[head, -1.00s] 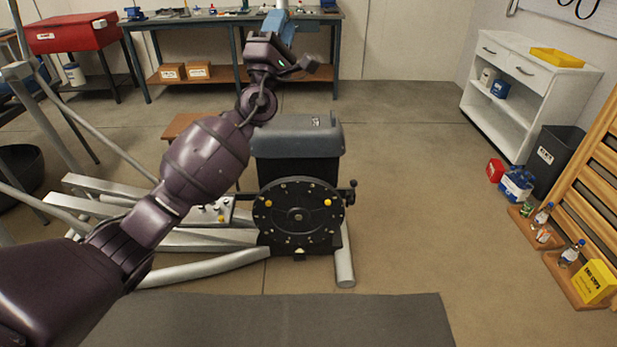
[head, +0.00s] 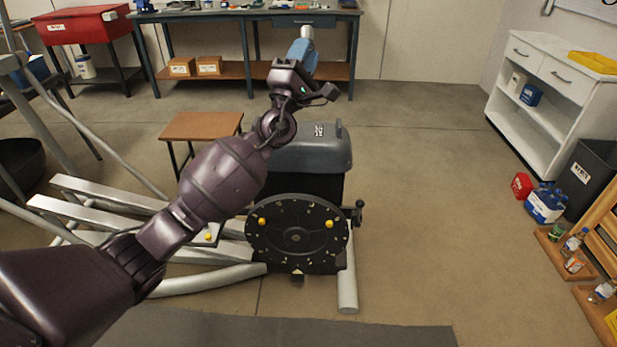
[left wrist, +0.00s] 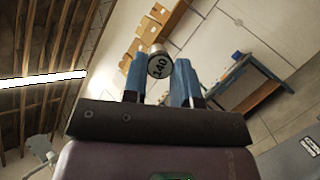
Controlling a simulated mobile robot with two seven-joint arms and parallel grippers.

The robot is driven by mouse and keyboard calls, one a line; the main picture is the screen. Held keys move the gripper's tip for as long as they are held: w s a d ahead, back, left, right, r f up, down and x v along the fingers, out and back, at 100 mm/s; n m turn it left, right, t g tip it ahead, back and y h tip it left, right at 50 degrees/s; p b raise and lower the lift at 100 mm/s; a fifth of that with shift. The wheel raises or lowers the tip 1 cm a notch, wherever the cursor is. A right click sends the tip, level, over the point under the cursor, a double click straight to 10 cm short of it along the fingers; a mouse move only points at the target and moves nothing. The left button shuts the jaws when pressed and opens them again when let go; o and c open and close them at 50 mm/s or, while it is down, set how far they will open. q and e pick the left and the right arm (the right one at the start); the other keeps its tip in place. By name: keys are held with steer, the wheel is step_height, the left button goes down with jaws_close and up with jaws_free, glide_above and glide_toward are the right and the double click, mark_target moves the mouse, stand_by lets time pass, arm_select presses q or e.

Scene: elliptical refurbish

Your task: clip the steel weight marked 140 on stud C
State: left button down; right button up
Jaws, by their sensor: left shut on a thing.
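In the left wrist view, a round steel weight (left wrist: 160,66) marked 140 sits between the blue fingers of my left gripper (left wrist: 158,86), which is shut on it. In the head view my left gripper (head: 302,46) is raised above and behind the machine, pointing away from me. A black round disc (head: 297,250) with small studs and two yellow pieces, upper left (head: 262,221) and upper right (head: 329,224), faces me on the machine's front. The stud letters are too small to read. My right gripper is out of view.
The machine's grey housing (head: 318,158) rises behind the disc, and silver rails (head: 110,200) extend left. A brown stool (head: 200,126) stands behind it. A workbench (head: 240,17) lines the back wall. A white cabinet (head: 530,100) stands right.

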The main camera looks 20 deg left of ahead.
arm_select(q)
step_height(320, 180, down, 57)
steer(key=s+n+g+y+b, duration=0.15)
steer(key=g+b, duration=0.55)
steer(key=b, duration=1.1)
steer(key=w+a+b, duration=0.1)
steer(key=w, duration=0.5)
steer(key=shift+a, duration=0.25)
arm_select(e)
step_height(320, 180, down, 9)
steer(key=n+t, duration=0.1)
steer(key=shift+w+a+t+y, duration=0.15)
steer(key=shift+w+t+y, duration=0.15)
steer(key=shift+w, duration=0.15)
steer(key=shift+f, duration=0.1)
arm_select(q)
steer(key=shift+w+a, duration=0.15)
steer(key=shift+w, duration=0.4)
steer(key=c, duration=0.8)
jaws_free()
